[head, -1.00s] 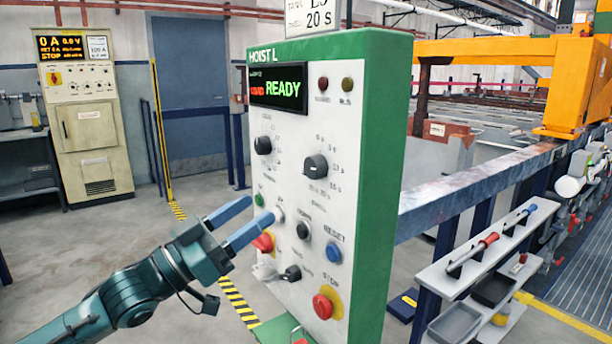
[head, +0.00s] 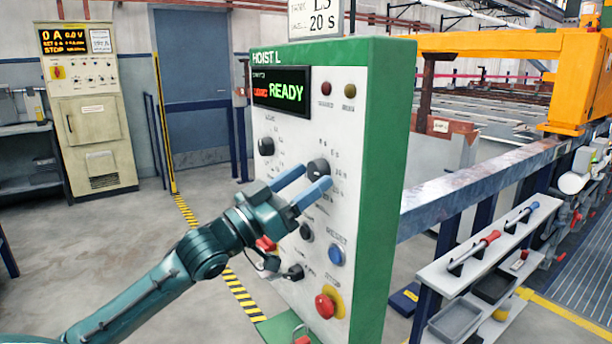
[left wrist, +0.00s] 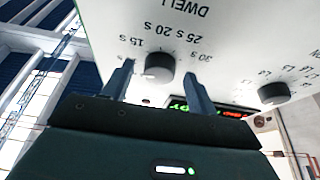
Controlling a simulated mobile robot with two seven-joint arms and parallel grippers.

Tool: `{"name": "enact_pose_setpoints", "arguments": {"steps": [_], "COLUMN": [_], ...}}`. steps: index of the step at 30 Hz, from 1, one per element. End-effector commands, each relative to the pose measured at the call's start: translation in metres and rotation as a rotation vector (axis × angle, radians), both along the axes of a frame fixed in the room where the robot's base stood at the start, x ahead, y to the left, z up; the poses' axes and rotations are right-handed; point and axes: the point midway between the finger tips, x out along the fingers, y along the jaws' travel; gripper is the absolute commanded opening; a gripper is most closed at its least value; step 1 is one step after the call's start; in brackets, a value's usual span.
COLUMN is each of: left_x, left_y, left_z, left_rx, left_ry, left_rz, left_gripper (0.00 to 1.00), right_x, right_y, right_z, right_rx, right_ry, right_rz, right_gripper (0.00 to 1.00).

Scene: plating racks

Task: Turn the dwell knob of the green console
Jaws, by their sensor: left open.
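The green console (head: 377,180) stands in the middle of the head view, its pale front panel marked HOIST L. The dwell knob (head: 318,168) is a dark round knob at mid-panel. In the left wrist view the dwell knob (left wrist: 160,66) appears upside down beside the word DWELL and marks from 15 s to 30 s. My left gripper (head: 312,177) is open in front of it, blue fingers pointing at the panel. In the left wrist view the knob shows between the two fingertips (left wrist: 158,70); I cannot tell whether they touch it. My right gripper is out of view.
Another dark knob (head: 265,146) sits up and left on the panel. A blue RESET button (head: 335,254) and a red STOP button (head: 325,305) are below the gripper. The display (head: 281,92) reads READY. A sign (head: 316,20) on top shows 20 s.

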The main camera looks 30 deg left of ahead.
Motion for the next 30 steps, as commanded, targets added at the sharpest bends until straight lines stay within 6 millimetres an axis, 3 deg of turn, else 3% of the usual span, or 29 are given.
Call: {"name": "enact_pose_setpoints", "arguments": {"steps": [12, 27, 30], "left_x": [0.0048, 0.0045, 0.0045], "left_y": [-0.0023, -0.0024, -0.0024], "left_z": [0.0020, 0.0020, 0.0020], "left_rx": [0.002, 0.000, 0.001], "left_ry": [0.000, 0.000, 0.000], "left_rz": [-0.001, -0.001, -0.001], "left_gripper": [0.58, 0.17, 0.14], "right_x": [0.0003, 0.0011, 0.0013], "right_y": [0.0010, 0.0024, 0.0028], "right_z": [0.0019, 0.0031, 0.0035], "right_rx": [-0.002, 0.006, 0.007], "right_ry": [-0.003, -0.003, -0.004], "right_rz": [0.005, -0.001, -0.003], "right_gripper": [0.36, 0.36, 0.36]}}
